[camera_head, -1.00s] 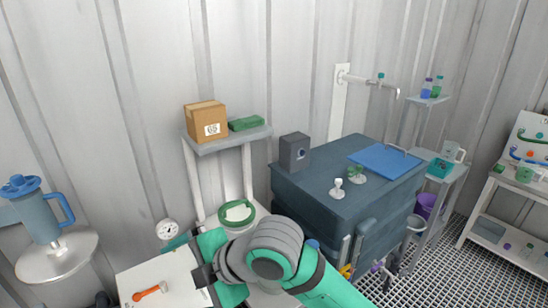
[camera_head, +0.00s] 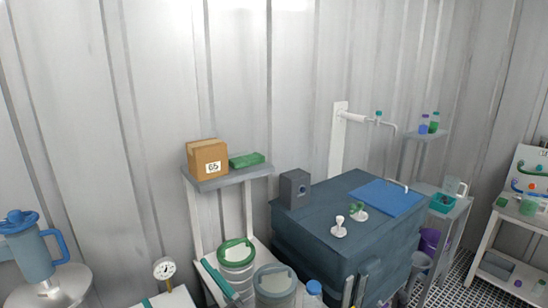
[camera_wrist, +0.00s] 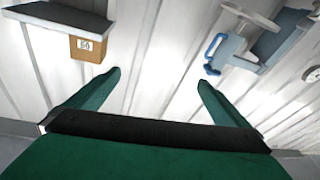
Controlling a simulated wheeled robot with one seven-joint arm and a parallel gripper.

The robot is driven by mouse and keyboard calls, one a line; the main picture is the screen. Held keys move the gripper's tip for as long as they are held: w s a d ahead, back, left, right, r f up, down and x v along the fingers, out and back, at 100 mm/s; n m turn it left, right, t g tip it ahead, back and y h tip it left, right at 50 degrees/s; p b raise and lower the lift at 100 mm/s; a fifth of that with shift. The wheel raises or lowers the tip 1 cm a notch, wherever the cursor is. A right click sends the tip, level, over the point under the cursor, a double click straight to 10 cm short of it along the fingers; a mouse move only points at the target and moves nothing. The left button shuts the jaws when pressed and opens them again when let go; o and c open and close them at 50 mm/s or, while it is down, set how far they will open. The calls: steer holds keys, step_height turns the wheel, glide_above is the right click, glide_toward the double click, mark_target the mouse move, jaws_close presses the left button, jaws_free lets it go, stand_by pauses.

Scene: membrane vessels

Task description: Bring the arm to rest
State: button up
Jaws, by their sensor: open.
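My gripper (camera_wrist: 155,85) shows in the wrist view, with its two green fingers spread wide and nothing between them. The wrist view looks toward the corrugated wall, with the cardboard box (camera_wrist: 88,48) at upper left and the blue-handled vessel (camera_wrist: 222,50) at upper right, apart from the fingers. My arm and gripper do not show in the head view.
In the head view a dark blue cabinet (camera_head: 310,225) stands right of centre with a blue mat (camera_head: 385,197) on top. Lidded containers (camera_head: 237,262) (camera_head: 274,288) stand in front of it. The blue vessel (camera_head: 30,255) is at left. The cardboard box (camera_head: 208,160) sits on a shelf.

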steer(key=s+d+f+m+t+h, duration=0.1)
steer(key=s+d+f+m+h, duration=0.3)
steer(key=f, duration=0.3)
steer(key=s+d+f+m+t+h, duration=0.1)
steer(key=s+d+f+m+h, duration=0.3)
steer(key=f, duration=0.4)
steer(key=s+d+f+m+t+h, duration=0.1)
steer(key=s+d+f+m+h, duration=0.3)
steer(key=f, duration=0.3)
steer(key=s+d+f, duration=0.2)
steer(key=s, duration=0.5)
steer(key=s+d+f+g+h, duration=0.1)
steer(key=s+d+f, duration=0.1)
steer(key=s, duration=0.5)
steer(key=s+d+f+g+h, duration=0.1)
steer(key=s+d+f, duration=0.1)
steer(key=s, duration=0.6)
steer(key=shift+d+f+n, duration=0.25)
steer(key=shift+d+n, duration=0.15)
steer(key=shift+d, duration=0.25)
steer(key=shift+s, duration=0.1)
